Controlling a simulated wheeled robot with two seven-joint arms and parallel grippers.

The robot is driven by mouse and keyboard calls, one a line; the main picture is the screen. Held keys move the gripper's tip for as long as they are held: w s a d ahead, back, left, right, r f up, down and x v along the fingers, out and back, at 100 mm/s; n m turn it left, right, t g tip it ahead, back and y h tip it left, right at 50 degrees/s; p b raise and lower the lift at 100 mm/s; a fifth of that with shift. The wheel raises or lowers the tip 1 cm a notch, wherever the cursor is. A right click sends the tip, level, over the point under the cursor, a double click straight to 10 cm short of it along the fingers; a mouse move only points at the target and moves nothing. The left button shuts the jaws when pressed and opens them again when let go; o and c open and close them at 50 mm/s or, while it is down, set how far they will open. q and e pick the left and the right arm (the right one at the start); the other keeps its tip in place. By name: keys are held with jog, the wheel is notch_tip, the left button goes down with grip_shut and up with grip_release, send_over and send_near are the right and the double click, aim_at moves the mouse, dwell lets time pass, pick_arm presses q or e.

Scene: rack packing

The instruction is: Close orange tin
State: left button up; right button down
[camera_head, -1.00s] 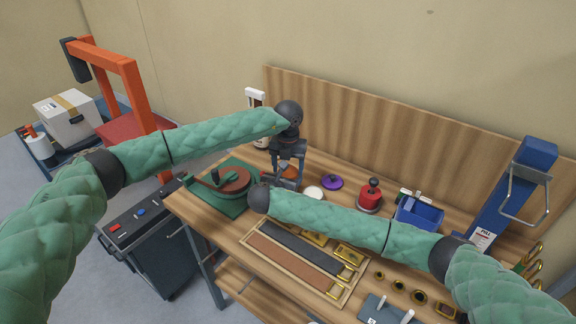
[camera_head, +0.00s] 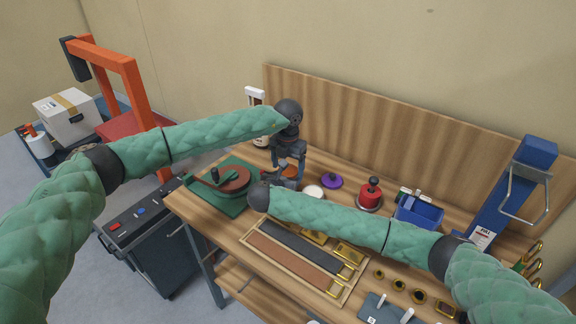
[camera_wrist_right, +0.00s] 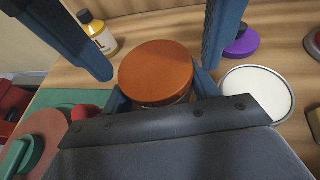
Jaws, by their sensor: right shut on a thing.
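The orange tin (camera_wrist_right: 156,73) stands on the bench in the right wrist view, with a round orange lid over its top. I cannot tell how firmly the lid is seated. It also shows small in the head view (camera_head: 290,172). My right gripper (camera_wrist_right: 160,98) is shut on the tin's sides below the lid; in the head view its wrist hides part of it. My left gripper (camera_head: 290,161) points down over the tin, its two blue fingers apart on either side of the lid and clear of it in the right wrist view (camera_wrist_right: 165,72).
A white round dish (camera_wrist_right: 258,93) stands close to the right of the tin. A purple knobbed object (camera_head: 332,181), a red knobbed object (camera_head: 370,194) and a blue bin (camera_head: 419,214) stand further right. A yellow bottle (camera_wrist_right: 97,33) is behind; a green board (camera_head: 236,202) lies left.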

pick_arm(q)
jog(key=shift+o, duration=0.3)
jog(key=shift+r, duration=0.1)
jog(key=shift+r, duration=2.2)
jog(key=shift+c, duration=0.4)
jog(key=shift+r+n, duration=1.7)
jog(key=shift+r, duration=0.05)
jog(key=shift+f, duration=0.1)
jog(key=shift+f, duration=3.95)
